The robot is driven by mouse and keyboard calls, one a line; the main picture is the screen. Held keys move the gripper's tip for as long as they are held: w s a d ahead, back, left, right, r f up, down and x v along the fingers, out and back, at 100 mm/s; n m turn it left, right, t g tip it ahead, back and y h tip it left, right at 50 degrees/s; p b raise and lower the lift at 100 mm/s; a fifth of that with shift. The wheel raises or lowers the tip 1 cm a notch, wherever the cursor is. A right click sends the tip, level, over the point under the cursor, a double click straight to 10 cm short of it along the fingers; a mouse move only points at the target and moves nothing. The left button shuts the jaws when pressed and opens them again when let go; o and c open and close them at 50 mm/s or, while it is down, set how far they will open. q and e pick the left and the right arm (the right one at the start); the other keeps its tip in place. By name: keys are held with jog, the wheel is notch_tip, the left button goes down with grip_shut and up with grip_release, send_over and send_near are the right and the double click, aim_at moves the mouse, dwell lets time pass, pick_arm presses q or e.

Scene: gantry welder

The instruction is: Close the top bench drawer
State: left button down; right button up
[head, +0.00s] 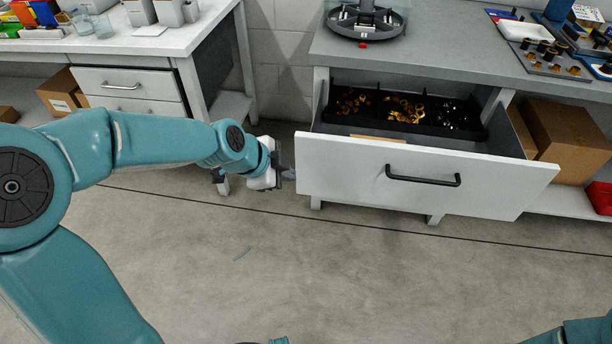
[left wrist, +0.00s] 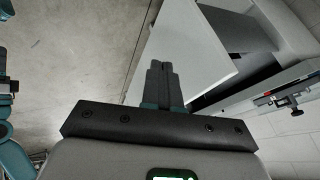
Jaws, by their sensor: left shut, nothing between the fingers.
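The top bench drawer (head: 425,178) is pulled well out of the grey bench, with a white front and a black bar handle (head: 422,180). A black tray (head: 400,112) inside it holds brass and dark small parts in sections. My left gripper (head: 286,174) is just left of the drawer front's left end; I cannot tell whether it touches. In the left wrist view its fingers (left wrist: 162,82) are shut together and empty, beside the white drawer front (left wrist: 185,50). My right gripper is not in view; only a bit of teal arm shows at the lower right.
The bench top (head: 440,50) carries a round black stand (head: 366,20) and tool racks at the right. Cardboard boxes (head: 568,135) and a red bin (head: 599,197) sit on the shelf right of the drawer. A second bench (head: 130,45) with shut drawers stands left. The floor in front is clear.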

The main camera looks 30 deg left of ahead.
pick_arm(q)
send_near(319, 174)
notch_tip(319, 174, down, 4)
jog(key=s+d, duration=0.2)
jog(key=d, duration=0.1)
jog(key=w, duration=0.2)
jog(key=w+a, duration=0.1)
jog(key=shift+w+a, duration=0.2)
jog(key=shift+w, duration=0.2)
jog(key=shift+w+a, duration=0.15)
jog(key=shift+w, duration=0.3)
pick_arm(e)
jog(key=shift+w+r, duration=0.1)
pick_arm(q)
jog(key=shift+w, duration=0.15)
